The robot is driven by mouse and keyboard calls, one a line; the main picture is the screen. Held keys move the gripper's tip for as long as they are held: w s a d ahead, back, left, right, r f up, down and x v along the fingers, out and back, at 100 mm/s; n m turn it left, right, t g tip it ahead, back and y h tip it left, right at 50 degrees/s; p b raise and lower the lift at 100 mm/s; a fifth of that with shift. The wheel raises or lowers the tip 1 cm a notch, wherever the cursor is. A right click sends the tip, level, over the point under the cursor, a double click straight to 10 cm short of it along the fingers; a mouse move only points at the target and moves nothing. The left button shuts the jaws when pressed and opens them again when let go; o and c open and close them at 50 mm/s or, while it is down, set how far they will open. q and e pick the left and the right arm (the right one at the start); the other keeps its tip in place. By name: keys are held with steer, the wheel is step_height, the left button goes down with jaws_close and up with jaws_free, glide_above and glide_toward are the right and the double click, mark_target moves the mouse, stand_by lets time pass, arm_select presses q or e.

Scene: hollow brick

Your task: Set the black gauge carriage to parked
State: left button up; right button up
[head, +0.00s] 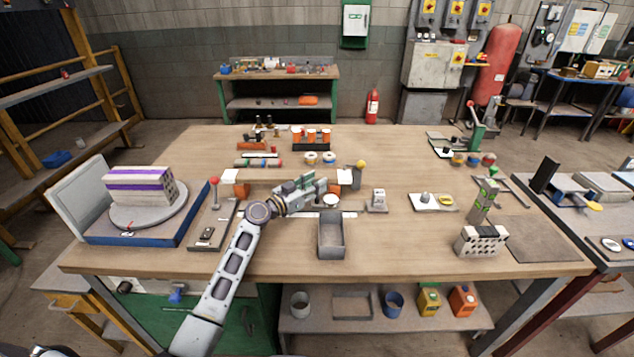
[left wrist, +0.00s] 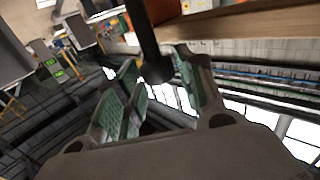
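My left gripper (head: 318,188) reaches in over the middle of the table, in front of a low beam with white and orange end blocks (head: 345,179). In the left wrist view its green-padded fingers (left wrist: 160,88) stand apart on either side of a dark post with a rounded end (left wrist: 154,68). I cannot tell whether the pads touch the post. The post may be part of the black gauge carriage, but I cannot be sure. The carriage is not clearly made out in the head view, where my gripper covers part of the beam. My right gripper is not in view.
A grey open bin (head: 332,240) stands just in front of my gripper. A red-knobbed lever (head: 214,190) and a turntable with a striped block (head: 140,190) are on the left. Table between bin and brick is mostly clear.

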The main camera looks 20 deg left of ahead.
arm_select(q)
steer(key=shift+w+d, duration=0.3)
steer(key=shift+w, duration=0.25)
jaws_close()
